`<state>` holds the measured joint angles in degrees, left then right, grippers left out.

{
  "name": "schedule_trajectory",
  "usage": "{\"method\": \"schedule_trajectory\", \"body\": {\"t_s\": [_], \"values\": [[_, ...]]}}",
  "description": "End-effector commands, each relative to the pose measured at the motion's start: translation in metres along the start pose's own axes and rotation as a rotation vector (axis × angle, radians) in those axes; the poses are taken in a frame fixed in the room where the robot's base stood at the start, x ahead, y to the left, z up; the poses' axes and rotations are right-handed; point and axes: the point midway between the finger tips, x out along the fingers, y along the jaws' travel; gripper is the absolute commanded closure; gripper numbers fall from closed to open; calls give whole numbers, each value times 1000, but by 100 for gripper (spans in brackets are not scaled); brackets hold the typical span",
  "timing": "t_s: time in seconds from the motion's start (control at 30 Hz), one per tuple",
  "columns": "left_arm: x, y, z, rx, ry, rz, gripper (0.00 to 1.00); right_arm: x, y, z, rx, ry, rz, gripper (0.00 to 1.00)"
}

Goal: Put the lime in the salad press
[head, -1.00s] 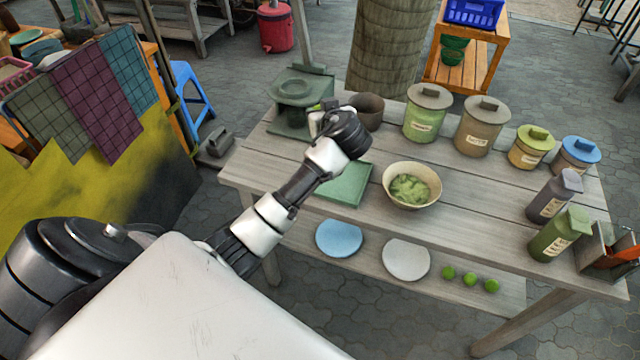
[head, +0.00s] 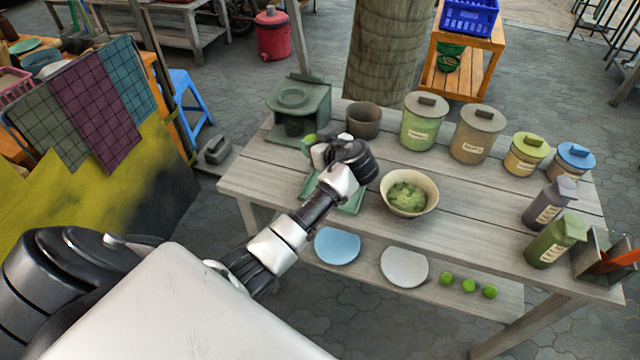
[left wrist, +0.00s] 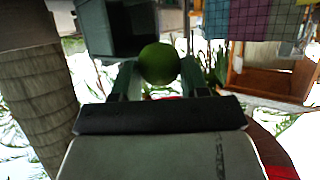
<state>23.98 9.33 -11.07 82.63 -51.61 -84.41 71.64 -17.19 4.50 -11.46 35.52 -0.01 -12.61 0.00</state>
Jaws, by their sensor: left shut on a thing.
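My left gripper (head: 314,144) is shut on a green lime (head: 309,140) at the table's left part. The left wrist view shows the round lime (left wrist: 158,63) between the two fingertips. The salad press (head: 318,106) is a dark green device with a round top piece at the table's back left corner. The lime is in front of it and looks apart from it. In the left wrist view a dark green body, likely the press (left wrist: 118,28), stands just beyond the lime. My right gripper is out of view.
A brown pot (head: 363,121) stands right of the press. A green board (head: 352,200) lies partly under my arm. A bowl of greens (head: 409,193) and several lidded jars (head: 424,122) stand to the right. More limes (head: 468,286) and two plates are on the lower shelf.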

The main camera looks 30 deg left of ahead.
Motion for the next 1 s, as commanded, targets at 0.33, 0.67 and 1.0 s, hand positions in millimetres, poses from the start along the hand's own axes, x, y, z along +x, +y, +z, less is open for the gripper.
{"method": "schedule_trajectory", "body": {"t_s": [0.33, 0.67, 1.0], "values": [[-39, -26, 56, 1, 0, 1, 79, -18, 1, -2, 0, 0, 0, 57], [-30, -28, 89, 3, 0, -1, 79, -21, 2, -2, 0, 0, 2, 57], [-28, -27, 95, -1, 0, 1, 79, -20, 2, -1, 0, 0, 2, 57]]}}
